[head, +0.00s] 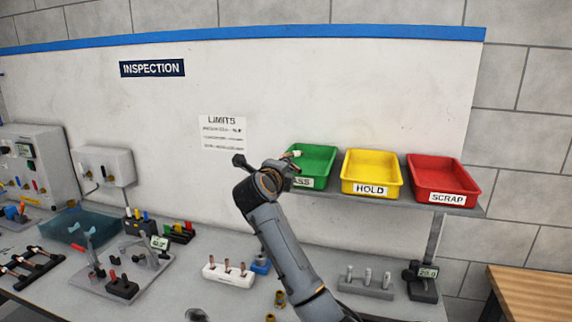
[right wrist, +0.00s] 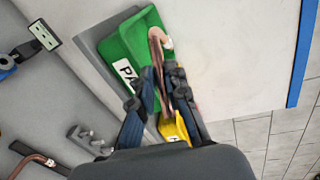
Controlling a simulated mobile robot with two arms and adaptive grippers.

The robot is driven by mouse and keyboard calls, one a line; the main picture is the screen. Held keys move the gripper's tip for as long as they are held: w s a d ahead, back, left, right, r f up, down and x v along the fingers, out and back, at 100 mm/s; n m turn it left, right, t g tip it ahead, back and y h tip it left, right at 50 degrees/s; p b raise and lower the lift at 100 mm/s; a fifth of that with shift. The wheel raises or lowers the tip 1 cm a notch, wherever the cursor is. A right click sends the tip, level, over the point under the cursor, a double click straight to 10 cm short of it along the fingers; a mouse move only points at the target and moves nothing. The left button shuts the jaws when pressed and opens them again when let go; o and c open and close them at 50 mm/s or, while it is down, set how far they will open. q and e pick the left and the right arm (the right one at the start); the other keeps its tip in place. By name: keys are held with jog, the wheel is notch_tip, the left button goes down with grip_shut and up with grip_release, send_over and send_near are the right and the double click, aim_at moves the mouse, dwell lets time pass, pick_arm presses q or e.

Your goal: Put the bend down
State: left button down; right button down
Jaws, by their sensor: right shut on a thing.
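My right gripper (right wrist: 156,88) is shut on the copper bend (right wrist: 156,52), which sticks out beyond the fingertips with its curved end over the green bin (right wrist: 122,45). In the head view my right gripper (head: 284,166) is at the front left of the green bin (head: 316,160), whose label is partly covered. A small part of the bend (head: 295,154) shows there against the bin. The bend looks held above the bin; I cannot tell whether it touches it. My left gripper is not in view.
A yellow HOLD bin (head: 371,185) and a red SCRAP bin (head: 443,190) stand right of the green one on the shelf. Below are a white block with copper pieces (head: 228,275), a grey block with pegs (head: 366,289) and a gauge (head: 421,288). Another bent copper tube (right wrist: 36,159) lies below.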

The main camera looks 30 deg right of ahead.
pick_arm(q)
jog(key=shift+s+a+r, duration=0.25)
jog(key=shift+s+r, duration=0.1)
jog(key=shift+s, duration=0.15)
pick_arm(e)
jog(key=shift+f, duration=0.55)
jog(key=shift+f, duration=0.5)
jog(key=c, duration=1.3)
grip_release()
jog(key=shift+c, duration=0.2)
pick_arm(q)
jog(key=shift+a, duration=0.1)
